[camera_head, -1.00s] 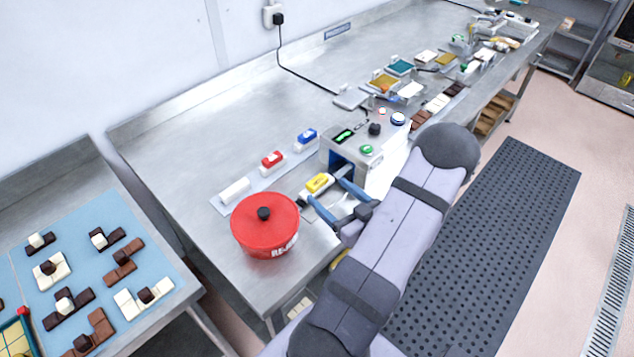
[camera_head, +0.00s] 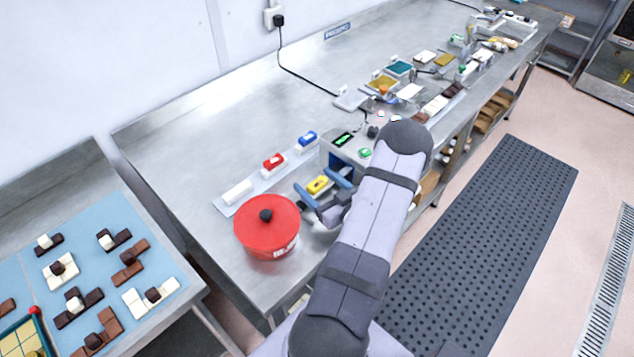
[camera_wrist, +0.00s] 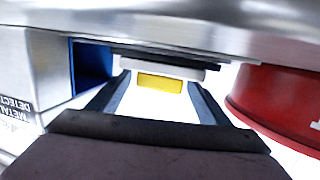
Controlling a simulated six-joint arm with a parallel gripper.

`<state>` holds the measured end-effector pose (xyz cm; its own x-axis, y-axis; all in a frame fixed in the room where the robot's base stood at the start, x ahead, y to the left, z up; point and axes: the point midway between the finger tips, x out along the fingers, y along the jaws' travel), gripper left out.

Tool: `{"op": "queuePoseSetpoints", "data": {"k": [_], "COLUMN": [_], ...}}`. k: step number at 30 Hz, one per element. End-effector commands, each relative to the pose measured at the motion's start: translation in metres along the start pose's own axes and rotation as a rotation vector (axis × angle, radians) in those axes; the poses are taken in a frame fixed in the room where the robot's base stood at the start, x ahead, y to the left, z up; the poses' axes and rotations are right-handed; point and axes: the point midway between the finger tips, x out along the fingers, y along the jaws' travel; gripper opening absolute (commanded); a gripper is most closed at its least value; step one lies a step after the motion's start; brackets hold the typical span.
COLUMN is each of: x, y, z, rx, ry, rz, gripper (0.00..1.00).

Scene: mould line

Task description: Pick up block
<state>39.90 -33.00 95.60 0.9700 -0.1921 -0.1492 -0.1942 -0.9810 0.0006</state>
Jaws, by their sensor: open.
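The yellow-topped block (camera_head: 318,184) lies on the bench just left of the metal detector's dark blue opening, behind the red pot. In the wrist view its yellow face (camera_wrist: 160,83) shows between the fingers, with a pale body above it. My gripper (camera_head: 313,179) is open, its two blue fingers on either side of the block. In the wrist view the fingers (camera_wrist: 159,80) stand apart with a gap on each side of the yellow face. I cannot tell whether either finger touches it.
The red lidded pot (camera_head: 267,228) stands close to the left of my gripper. The metal detector box (camera_head: 346,150) is close on the right. A pale strip (camera_head: 230,207) behind holds a white, a red and a blue block. A blue board (camera_head: 88,262) with chocolate pieces is at the left.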

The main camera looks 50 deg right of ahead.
Motion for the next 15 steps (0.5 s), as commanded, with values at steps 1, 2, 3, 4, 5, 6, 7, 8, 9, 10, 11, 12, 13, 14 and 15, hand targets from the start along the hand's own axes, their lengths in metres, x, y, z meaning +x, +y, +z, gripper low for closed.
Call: {"op": "queuePoseSetpoints", "data": {"k": [1, 2, 3, 4, 5, 6, 7, 8, 9, 10, 11, 12, 13, 14, 15], "x": [0.0002, 0.0001, 0.0000, 0.0000, 0.0000, -0.0001, -0.0001, -0.0002, -0.0002, -0.0002, -0.0002, -0.0003, -0.0003, -0.0003, -0.0003], "y": [0.0001, 0.0002, 0.0002, 0.0002, 0.0002, 0.0002, 0.0002, 0.0002, 0.0002, 0.0002, 0.0002, 0.0002, 0.0002, 0.0002, 0.0002], "z": [0.0003, 0.0004, 0.0005, 0.0005, 0.0005, 0.0005, 0.0005, 0.0005, 0.0004, 0.0004, 0.0004, 0.0004, 0.0003, 0.0003, 0.0002], "rx": [0.000, 0.000, 0.000, 0.000, 0.000, 0.000, 0.000, 0.000, 0.000, 0.001, 0.001, 0.001, 0.000, 0.000, 0.000], "ry": [0.000, 0.000, 0.000, 0.000, 0.000, 0.000, 0.000, 0.000, 0.000, 0.000, 0.000, 0.000, 0.000, 0.000, 0.000], "rz": [0.000, 0.000, 0.000, 0.000, 0.000, 0.000, 0.000, 0.000, 0.001, 0.000, 0.000, 0.000, 0.001, 0.001, 0.001], "gripper": [0.71, 0.71, 0.71, 0.71, 0.71, 0.62, 0.55, 0.48, 0.38, 0.31, 0.30, 0.29, 0.29, 0.26, 0.26]}}
